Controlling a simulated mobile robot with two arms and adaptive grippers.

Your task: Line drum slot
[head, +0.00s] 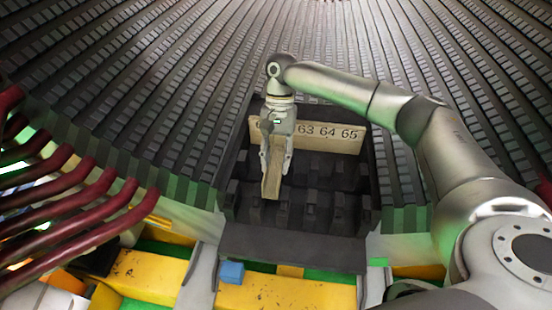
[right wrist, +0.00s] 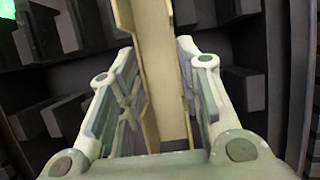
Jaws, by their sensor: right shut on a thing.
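My right gripper (head: 276,160) points down over the dark slotted section of the drum (head: 325,215). It is shut on a long tan liner (head: 271,188), which hangs between its fingers with its lower end near the dark blocks. In the right wrist view the liner (right wrist: 160,75) is a folded, channel-like strip running between the two fingers, with dark blocks and gaps behind it. I cannot tell whether its lower end is inside a slot. My left gripper is not in view.
A tan board (head: 335,136) numbered 63, 64, 65 stands behind the gripper. Ribbed drum walls rise all around. Dark red bars (head: 80,205) stick in from the left. A blue block (head: 231,272) sits on the yellow structure (head: 285,294) in front.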

